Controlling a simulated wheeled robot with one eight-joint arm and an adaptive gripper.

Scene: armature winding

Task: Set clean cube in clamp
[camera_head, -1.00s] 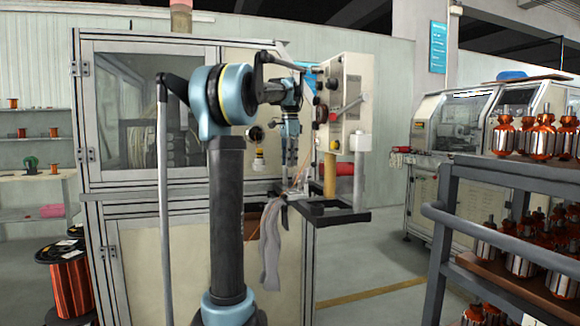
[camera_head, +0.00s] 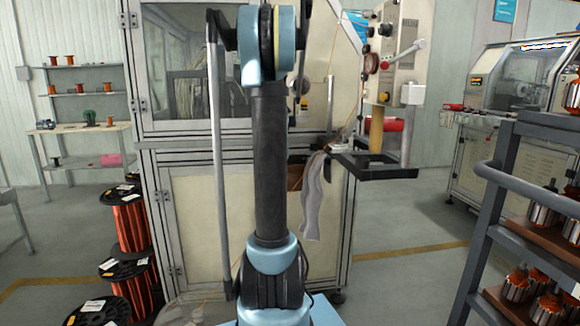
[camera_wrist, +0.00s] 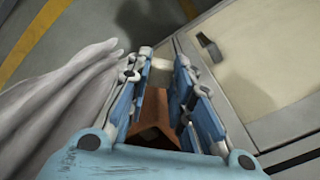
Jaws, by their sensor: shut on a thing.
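In the wrist view my gripper (camera_wrist: 161,60) has its two blue fingers closed around a small pale block (camera_wrist: 162,70) near the fingertips. It looks like the cube, but it is blurred and its faces are hard to make out. In the head view my arm's column hides most of the gripper. I cannot pick out the clamp for certain. A dark bracket (camera_head: 385,172) sticks out from the machine front, below the control panel.
A grey cloth (camera_head: 316,200) hangs beside a brown box (camera_head: 295,172) on the machine front; the cloth is also left of my fingers in the wrist view (camera_wrist: 60,95). A cart (camera_head: 500,175) stands right, wire spools (camera_head: 130,225) left. Floor between machine and cart is clear.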

